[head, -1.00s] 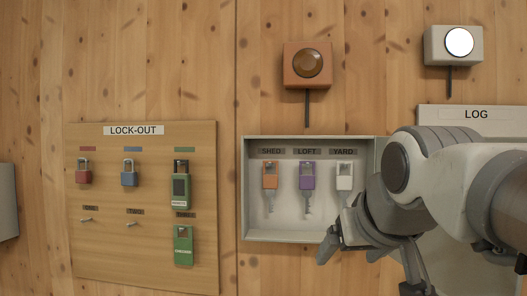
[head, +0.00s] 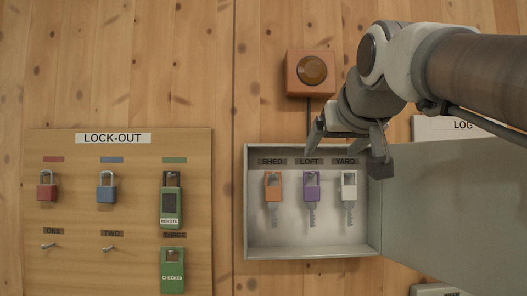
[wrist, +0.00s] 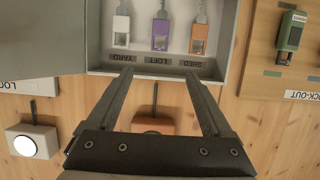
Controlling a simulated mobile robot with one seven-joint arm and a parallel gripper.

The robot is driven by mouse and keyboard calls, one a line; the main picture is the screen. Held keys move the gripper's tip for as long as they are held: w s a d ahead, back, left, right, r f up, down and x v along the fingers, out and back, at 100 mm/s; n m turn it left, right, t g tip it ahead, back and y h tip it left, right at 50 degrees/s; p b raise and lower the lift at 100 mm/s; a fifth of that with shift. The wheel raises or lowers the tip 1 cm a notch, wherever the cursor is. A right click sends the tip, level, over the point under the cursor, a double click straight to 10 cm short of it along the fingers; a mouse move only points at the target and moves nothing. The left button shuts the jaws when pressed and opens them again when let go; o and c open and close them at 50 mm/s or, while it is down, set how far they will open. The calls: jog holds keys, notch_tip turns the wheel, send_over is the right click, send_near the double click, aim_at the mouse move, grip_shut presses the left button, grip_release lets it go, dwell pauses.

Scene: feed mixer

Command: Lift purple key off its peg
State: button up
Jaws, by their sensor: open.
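The purple key (head: 311,185) hangs in the middle of the open key box, under the LOFT label (head: 309,161). It also shows in the wrist view (wrist: 160,36), upside down. Its peg is too small to make out clearly. My gripper (head: 345,150) is in front of the upper edge of the box, above and to the right of the purple key in the head view. In the wrist view my gripper (wrist: 158,78) has its two fingers apart, with nothing between them, pointing toward the box and short of the key.
An orange key (head: 273,187) hangs left of the purple one and a white key (head: 349,186) right of it. The box door (head: 450,215) stands open at right. A lock-out board (head: 120,215) with padlocks is at left. An orange button box (head: 311,72) sits above.

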aim_at(313, 173)
jog(key=p+x, duration=0.2)
jog(key=x, duration=1.5)
jog(key=shift+f, duration=0.1)
grip_shut()
jog(key=shift+r, duration=0.25)
jog(key=shift+r+p, duration=0.4)
jog(key=shift+p, duration=0.15)
jog(key=shift+r, duration=0.1)
jog(key=shift+s, duration=0.1)
jog(key=shift+s+b, duration=1.25)
jog(key=shift+s, duration=1.2)
